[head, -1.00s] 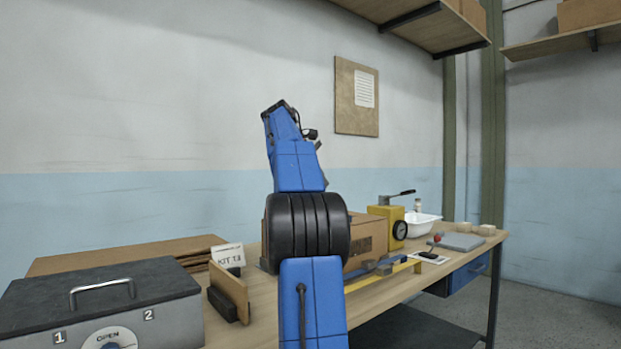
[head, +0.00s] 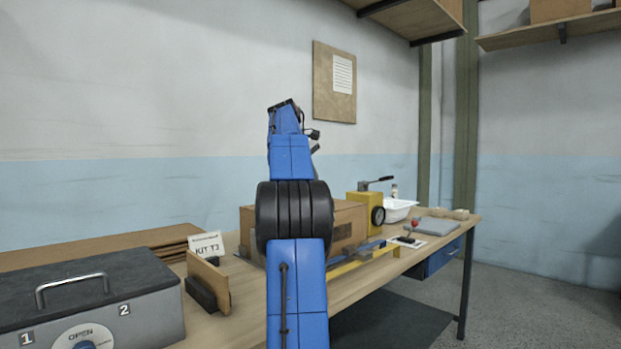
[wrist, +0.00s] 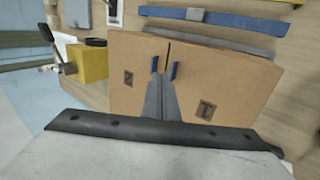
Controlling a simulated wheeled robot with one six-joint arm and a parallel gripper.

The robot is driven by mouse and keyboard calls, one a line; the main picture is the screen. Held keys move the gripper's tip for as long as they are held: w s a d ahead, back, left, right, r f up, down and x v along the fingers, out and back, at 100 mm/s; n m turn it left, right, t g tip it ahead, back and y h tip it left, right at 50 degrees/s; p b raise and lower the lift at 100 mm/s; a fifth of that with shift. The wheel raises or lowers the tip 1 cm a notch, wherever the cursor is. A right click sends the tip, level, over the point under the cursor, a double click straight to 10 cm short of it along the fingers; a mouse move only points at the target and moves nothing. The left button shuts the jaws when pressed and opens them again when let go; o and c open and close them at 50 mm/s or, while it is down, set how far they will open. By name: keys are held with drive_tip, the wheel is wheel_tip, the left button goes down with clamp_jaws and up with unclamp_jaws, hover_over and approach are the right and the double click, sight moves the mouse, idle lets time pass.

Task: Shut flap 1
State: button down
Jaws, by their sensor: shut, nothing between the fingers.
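In the wrist view, two brown cardboard flaps lie side by side below my gripper. The left one has a dark mark like a 2 (wrist: 128,78); the right one, flap 1 (wrist: 225,90), has a mark like a 1. A narrow slit parts them at the far edge; how far each stands open I cannot tell. My gripper (wrist: 165,68), grey fingers with blue tips, is shut and empty over the slit; contact is unclear. In the head view the cardboard box (head: 345,215) stands on the bench, partly behind my blue arm, which hides the gripper.
A grey case (head: 150,300) with a handle and dial stands front left, near a wooden block holder (head: 208,283) and a kit card (head: 206,246). A yellow device (head: 362,207) and white basin (head: 398,210) stand beyond the box. A yellow strip (head: 365,262) lies along the bench front.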

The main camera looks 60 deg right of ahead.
drive_tip(key=shift+s+d+f, duration=0.1)
drive_tip(key=shift+d+f, duration=0.1)
drive_tip(key=shift+f, duration=0.15)
drive_tip(key=shift+a+x, duration=0.2)
drive_tip(key=shift+x, duration=2.15)
drive_tip(key=shift+f, duration=0.15)
